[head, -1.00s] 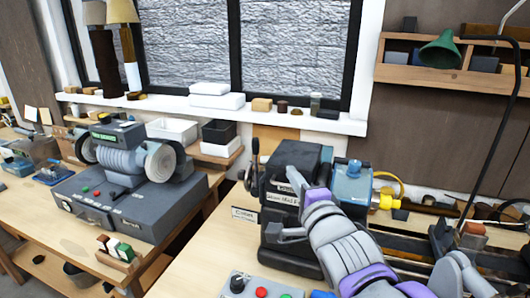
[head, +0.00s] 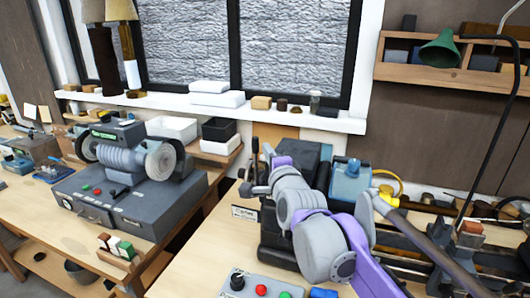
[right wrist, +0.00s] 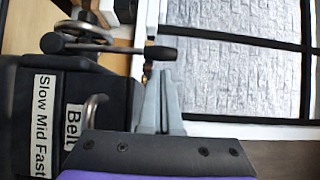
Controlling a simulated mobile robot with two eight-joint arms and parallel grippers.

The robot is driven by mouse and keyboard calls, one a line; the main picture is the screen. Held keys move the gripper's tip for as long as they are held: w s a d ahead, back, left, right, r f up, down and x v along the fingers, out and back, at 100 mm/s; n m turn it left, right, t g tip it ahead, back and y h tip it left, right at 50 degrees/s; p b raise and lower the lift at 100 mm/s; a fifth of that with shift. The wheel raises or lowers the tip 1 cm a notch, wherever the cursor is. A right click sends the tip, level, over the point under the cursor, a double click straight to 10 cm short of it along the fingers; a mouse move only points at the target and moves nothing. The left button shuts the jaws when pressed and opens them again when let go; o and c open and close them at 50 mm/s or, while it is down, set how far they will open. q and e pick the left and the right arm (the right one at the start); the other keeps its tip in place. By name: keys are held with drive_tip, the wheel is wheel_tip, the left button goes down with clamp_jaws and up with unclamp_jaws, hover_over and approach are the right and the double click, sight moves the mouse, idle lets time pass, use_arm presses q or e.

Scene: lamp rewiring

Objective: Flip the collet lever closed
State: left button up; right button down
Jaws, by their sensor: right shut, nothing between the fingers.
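The collet lever (head: 255,147) stands about upright at the left end of the lathe headstock (head: 310,152), its black handle on top. In the right wrist view the lever (right wrist: 120,50) lies across the picture in front of a round wheel. My right gripper (head: 268,150) is at the headstock's left end, close beside the lever. In the right wrist view its fingers (right wrist: 163,78) are shut and empty, with their tips just by the handle's end; whether they touch it I cannot tell. The "Collet" label (head: 244,213) is below. My left gripper is out of view.
A control box with coloured buttons (head: 262,288) sits in front of the headstock. A blue container (head: 350,180) stands behind my right arm. A grey buffing machine (head: 130,150) is on the left bench. The window sill (head: 330,122) runs behind the lathe.

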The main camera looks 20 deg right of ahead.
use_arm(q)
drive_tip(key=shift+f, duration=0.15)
use_arm(e)
drive_tip(key=shift+w+a, duration=0.25)
drive_tip(key=shift+a, duration=0.05)
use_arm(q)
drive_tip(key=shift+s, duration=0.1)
